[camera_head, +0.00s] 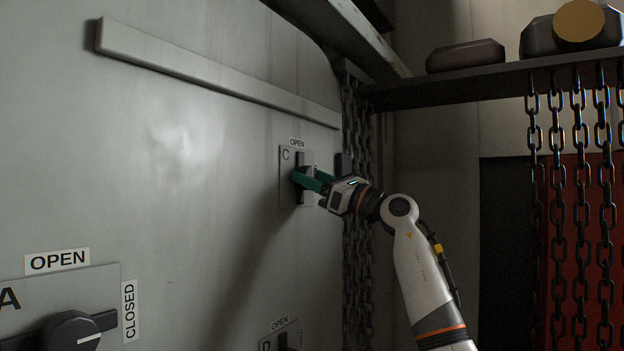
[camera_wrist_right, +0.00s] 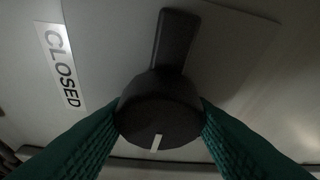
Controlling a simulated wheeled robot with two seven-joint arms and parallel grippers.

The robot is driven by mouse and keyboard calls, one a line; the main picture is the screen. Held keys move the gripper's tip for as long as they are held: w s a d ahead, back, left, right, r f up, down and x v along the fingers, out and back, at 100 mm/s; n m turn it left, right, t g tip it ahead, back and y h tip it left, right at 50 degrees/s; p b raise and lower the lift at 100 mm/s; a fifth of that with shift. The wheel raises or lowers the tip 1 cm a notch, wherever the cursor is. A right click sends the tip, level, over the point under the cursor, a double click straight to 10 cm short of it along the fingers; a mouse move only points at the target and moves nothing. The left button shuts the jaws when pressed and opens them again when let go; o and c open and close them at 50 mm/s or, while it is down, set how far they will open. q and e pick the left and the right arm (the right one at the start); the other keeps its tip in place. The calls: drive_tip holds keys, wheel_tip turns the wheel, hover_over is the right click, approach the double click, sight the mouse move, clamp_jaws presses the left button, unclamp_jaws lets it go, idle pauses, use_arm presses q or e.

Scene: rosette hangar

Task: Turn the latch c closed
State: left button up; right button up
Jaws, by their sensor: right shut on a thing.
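Latch C is a dark round knob with a bar, on a grey plate (camera_head: 286,191) marked C on the pale wall panel. An OPEN label (camera_head: 297,143) is above it. My right gripper (camera_head: 303,178) is shut on the knob, with its green fingers on either side. In the right wrist view, the knob (camera_wrist_right: 158,108) sits between the fingers. Its white mark points down in that picture and the dark bar (camera_wrist_right: 176,40) points up. A CLOSED label (camera_wrist_right: 61,66) is at the upper left there. In the head view, the gripper partly hides the knob. My left gripper is not in view.
Latch A (camera_head: 72,332) is at the lower left with OPEN and CLOSED labels. Latch D (camera_head: 283,342) is partly cut off at the bottom. A long rail (camera_head: 215,75) runs above latch C. Chains (camera_head: 559,200) hang below a shelf (camera_head: 460,88) at the right.

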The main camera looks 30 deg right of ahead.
drive_tip(key=shift+m, duration=0.3)
drive_tip(key=m+t+h, duration=0.1)
drive_tip(key=m, duration=0.2)
drive_tip(key=m+t+h+b, duration=0.1)
drive_tip(key=m+h, duration=0.1)
drive_tip(key=m, duration=0.1)
drive_tip(key=shift+s, duration=0.1)
drive_tip(key=m+h+b, duration=0.2)
drive_tip(key=m, duration=0.2)
drive_tip(key=m+h+b, duration=0.1)
drive_tip(key=m+h, duration=0.1)
drive_tip(key=m, duration=0.2)
drive_tip(key=shift+b, duration=0.4)
drive_tip(key=m+h+b, duration=0.1)
drive_tip(key=m, duration=0.2)
drive_tip(key=shift+r+h, duration=0.15)
drive_tip(key=shift+h, duration=0.15)
drive_tip(key=m+g, duration=0.1)
drive_tip(key=m, duration=0.2)
drive_tip(key=shift+h+b, duration=0.35)
drive_tip(key=shift+h, duration=0.05)
drive_tip(key=shift+m+g+h, duration=0.3)
drive_tip(key=shift+m+h, duration=0.1)
drive_tip(key=shift+m, duration=0.9)
drive_tip(key=o, duration=1)
drive_tip(key=shift+d, duration=0.1)
